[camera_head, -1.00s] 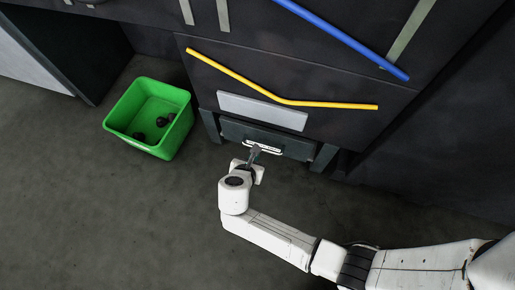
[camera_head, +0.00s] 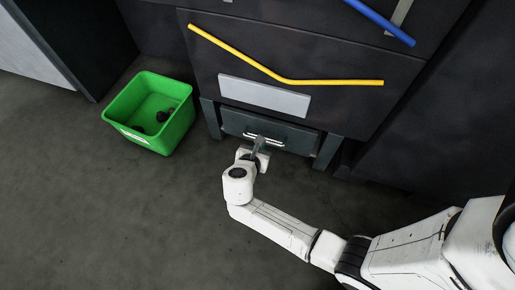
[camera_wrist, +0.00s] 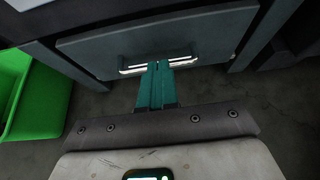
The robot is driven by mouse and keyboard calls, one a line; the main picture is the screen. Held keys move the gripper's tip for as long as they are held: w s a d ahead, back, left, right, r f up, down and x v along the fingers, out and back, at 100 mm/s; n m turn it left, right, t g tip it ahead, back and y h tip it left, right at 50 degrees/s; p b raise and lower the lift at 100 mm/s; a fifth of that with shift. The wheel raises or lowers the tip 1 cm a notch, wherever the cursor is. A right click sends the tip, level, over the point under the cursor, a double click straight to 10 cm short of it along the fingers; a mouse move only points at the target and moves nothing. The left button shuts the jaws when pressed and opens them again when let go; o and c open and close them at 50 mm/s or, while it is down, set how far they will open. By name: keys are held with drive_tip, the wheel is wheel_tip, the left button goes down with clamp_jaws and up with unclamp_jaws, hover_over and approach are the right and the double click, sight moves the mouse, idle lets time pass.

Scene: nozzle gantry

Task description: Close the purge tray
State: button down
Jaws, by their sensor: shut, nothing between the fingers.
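The purge tray (camera_head: 282,133) is a dark grey-green drawer low in the black machine, between two short legs. Its front, with a pale handle (camera_wrist: 134,69), spans the top of the wrist view (camera_wrist: 220,38). My gripper (camera_head: 260,140) is shut with nothing between its fingers. Its fingertips (camera_wrist: 160,64) are at the middle of the handle and hide that part of it. I cannot tell whether they touch the front. How far the tray stands out is hard to tell.
A green bin (camera_head: 150,108) with dark lumps inside stands on the floor to the left; its side shows in the wrist view (camera_wrist: 36,100). A light grey plate (camera_head: 264,95), a yellow tube (camera_head: 285,82) and a blue tube (camera_head: 385,24) are above the tray. The floor in front is clear.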

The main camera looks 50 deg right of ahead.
sight(271, 123)
drive_tip(key=b+x, duration=0.1)
drive_tip(key=x, duration=0.2)
drive_tip(key=b+x, duration=0.2)
drive_tip(key=x, duration=0.1)
drive_tip(key=r+b+x, duration=0.1)
drive_tip(key=x, duration=0.2)
drive_tip(key=shift+d, duration=0.35)
drive_tip(key=shift+w+d+r+b, duration=0.1)
drive_tip(key=shift+w+d+b, duration=0.2)
drive_tip(key=shift+d+b, duration=0.25)
